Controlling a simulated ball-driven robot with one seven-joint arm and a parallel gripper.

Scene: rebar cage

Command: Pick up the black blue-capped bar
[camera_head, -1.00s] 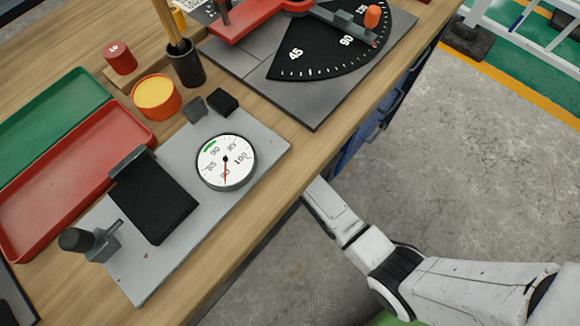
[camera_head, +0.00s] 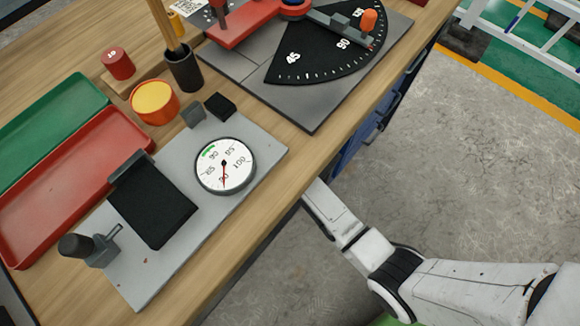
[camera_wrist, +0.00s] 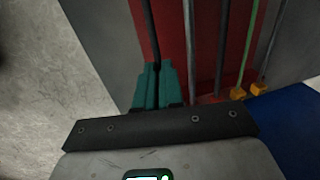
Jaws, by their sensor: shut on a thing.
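In the wrist view, my gripper (camera_wrist: 152,88) has teal fingers closed around a thin black bar (camera_wrist: 150,35). The bar runs up and away from the fingers in front of a red panel. Its capped end is not visible, so I cannot see a blue cap. In the head view my gripper is hidden beyond the workbench edge and only my arm shows.
In the wrist view, a grey bar (camera_wrist: 190,45) stands close right of the held one. Farther right are a green bar (camera_wrist: 248,45) and others, with yellow-orange caps. The head view shows a workbench (camera_head: 245,235) with a gauge (camera_head: 224,165) and red tray (camera_head: 70,185).

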